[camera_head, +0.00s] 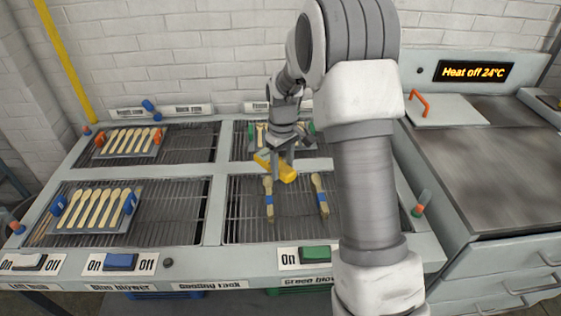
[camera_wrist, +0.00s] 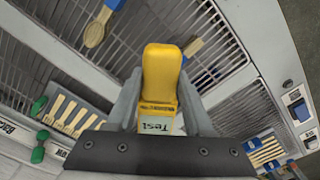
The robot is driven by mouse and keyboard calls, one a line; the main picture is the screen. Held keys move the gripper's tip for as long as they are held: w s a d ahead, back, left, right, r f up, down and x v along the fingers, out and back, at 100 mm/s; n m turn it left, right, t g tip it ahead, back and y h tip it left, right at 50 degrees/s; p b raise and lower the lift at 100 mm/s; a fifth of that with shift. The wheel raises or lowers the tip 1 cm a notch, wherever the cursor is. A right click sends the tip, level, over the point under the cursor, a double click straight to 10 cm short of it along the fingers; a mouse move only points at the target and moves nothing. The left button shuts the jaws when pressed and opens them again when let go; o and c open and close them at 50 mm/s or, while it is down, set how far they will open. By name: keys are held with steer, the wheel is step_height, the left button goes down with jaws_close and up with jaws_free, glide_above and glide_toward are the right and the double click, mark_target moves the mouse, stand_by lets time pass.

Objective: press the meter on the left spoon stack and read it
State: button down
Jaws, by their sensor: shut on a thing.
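My gripper (camera_head: 275,158) is shut on the yellow meter (camera_head: 286,173), above the front middle rack. In the wrist view the meter (camera_wrist: 161,75) stands between the fingers, with a label reading "Test" towards the camera. The left spoon stack (camera_head: 268,200), pale wood with a blue band, lies on that rack just below the meter. In the wrist view the meter hides part of this stack (camera_wrist: 193,47). I cannot tell whether the meter touches it. The right spoon stack (camera_head: 320,194) lies apart, to the right; it also shows in the wrist view (camera_wrist: 95,32).
A tray with orange clips (camera_head: 130,142) and one with blue clips (camera_head: 95,210) hold several spoons on the left racks. A green-clipped tray (camera_wrist: 62,115) lies behind my gripper. Blower switches (camera_head: 120,262) line the front edge. A panel (camera_head: 473,72) reads "Heat off 24°C".

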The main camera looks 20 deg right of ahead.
steer(key=shift+w+d+f+n, duration=0.15)
steer(key=shift+w+d+n, duration=0.25)
steer(key=shift+w+n, duration=0.3)
steer(key=shift+s+f+b, duration=0.1)
steer(key=shift+f+b, duration=2.3)
steer(key=shift+f, duration=1.15)
steer(key=c, duration=0.9)
jaws_free()
jaws_close()
steer(key=shift+f, duration=0.35)
steer(key=shift+r+p, duration=2.15)
steer(key=shift+r, duration=1.35)
